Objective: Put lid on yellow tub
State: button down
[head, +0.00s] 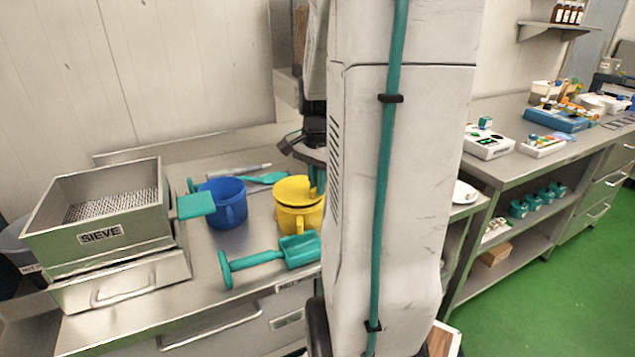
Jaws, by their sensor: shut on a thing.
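The yellow tub (297,220) stands on the steel bench, just left of my arm. The yellow lid (291,190) is at the top of the tub, over its mouth. I cannot tell whether it is fully seated or held slightly above the rim. My gripper (314,178) is directly over the tub, shut on the lid near its upright yellow part. The fingertips are small and partly hidden by my arm, which also covers the right side of the tub area.
A blue jug (225,204) stands close left of the tub. A teal scoop (270,256) lies in front, and teal tools (262,179) lie behind. A steel sieve box (105,215) is at the left. Another bench (500,170) with equipment stands at the right.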

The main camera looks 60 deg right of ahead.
jog(key=shift+f, duration=0.45)
dwell(1.0)
jog(key=c, duration=0.9)
grip_release()
jog(key=shift+c, duration=0.2)
jog(key=shift+r, duration=0.1)
jog(key=shift+r, duration=3.4)
